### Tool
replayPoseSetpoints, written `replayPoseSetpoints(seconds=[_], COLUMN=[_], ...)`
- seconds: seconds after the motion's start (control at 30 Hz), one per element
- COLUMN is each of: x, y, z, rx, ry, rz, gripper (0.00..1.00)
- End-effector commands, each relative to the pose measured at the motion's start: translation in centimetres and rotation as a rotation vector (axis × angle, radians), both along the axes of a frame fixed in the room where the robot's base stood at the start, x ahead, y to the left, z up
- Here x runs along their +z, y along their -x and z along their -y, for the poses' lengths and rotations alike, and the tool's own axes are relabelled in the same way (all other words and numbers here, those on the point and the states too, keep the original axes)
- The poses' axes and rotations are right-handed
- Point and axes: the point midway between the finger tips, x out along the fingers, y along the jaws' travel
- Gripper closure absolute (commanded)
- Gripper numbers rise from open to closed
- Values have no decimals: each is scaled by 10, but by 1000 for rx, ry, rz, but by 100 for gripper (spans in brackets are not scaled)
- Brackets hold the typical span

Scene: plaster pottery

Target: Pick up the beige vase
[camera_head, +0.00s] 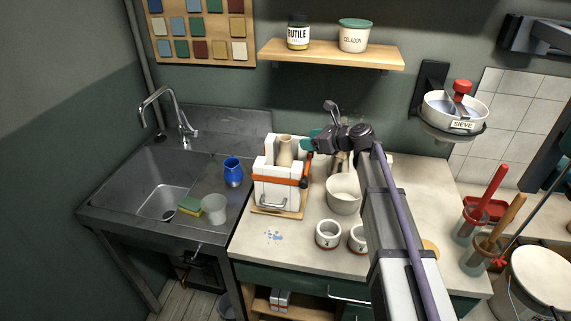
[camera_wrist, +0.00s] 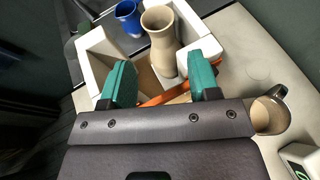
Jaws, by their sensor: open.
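The beige vase (camera_head: 286,149) stands upright inside an open white plaster mold (camera_head: 262,171) on the worktop. In the wrist view the vase (camera_wrist: 161,45) shows its flared rim and narrow neck. My gripper (camera_head: 306,143) is beside the mold, at the right of the vase. Nothing is held. The vase's lower part is partly hidden by the mold and orange strap (camera_wrist: 165,96).
A blue cup (camera_head: 233,172) and a grey cup (camera_head: 214,208) stand on the sink's drainboard at left. A white bucket (camera_head: 343,198) and two small jars (camera_head: 328,234) stand right of the mold. A shelf (camera_head: 335,54) hangs above.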

Motion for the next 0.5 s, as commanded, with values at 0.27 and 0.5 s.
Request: replayPoseSetpoints(seconds=[0.27,0.5], x=[-22,-26], y=[-23,-28], z=[-39,-51], rx=[3,4], ry=[3,5], rz=[2,2], gripper=[44,44])
